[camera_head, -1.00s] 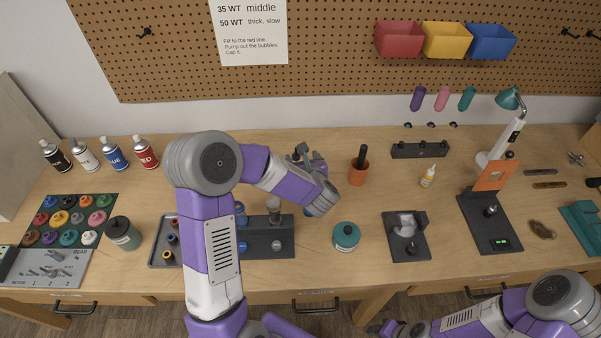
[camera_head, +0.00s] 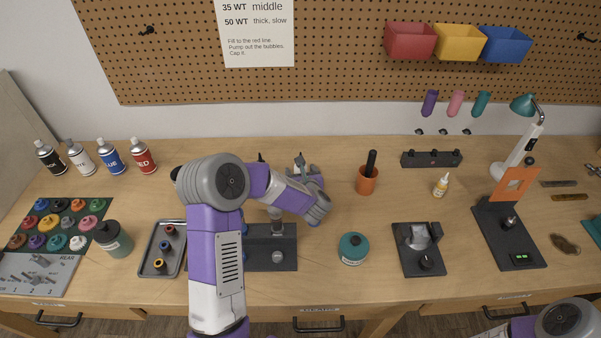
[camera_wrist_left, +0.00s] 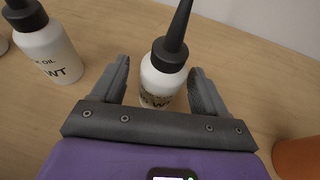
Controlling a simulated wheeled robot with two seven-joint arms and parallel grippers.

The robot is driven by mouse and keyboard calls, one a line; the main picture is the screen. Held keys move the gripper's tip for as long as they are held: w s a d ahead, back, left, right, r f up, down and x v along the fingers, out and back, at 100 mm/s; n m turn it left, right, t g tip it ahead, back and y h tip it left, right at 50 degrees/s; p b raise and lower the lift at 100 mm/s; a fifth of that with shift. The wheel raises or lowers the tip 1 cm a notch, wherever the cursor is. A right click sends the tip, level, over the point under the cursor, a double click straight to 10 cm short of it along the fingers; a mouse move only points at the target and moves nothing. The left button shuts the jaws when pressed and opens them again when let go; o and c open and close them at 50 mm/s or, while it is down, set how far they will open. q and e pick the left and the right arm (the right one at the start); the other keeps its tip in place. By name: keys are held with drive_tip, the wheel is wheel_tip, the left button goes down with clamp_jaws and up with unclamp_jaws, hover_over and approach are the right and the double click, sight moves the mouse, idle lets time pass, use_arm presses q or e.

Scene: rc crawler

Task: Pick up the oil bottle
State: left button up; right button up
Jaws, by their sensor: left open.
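In the left wrist view, a white oil bottle (camera_wrist_left: 160,82) with a black cap and long pointed nozzle stands between the fingers of my left gripper (camera_wrist_left: 163,85). The gripper is open, with a finger on each side of the bottle and a small gap visible beside it. A second white oil bottle (camera_wrist_left: 48,52) with a black cap stands to the left, outside the fingers. In the head view, my left gripper (camera_head: 303,170) is at the back of the bench, and my forearm hides most of the bottles. My right gripper is out of view.
An orange cup (camera_head: 367,183) with a dark handle in it stands right of my left gripper. A teal round jar (camera_head: 353,249) and a dark block (camera_head: 284,258) are nearer the front. Spray cans (camera_head: 144,157) stand at the back left.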

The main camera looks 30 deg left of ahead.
use_arm(q)
drive_tip(key=shift+w+a+f, duration=0.1)
drive_tip(key=shift+w+a, duration=0.05)
drive_tip(key=shift+w, duration=0.05)
drive_tip(key=c, duration=1.1)
drive_tip(key=shift+r+p, duration=0.8)
drive_tip(key=shift+r, duration=4.25)
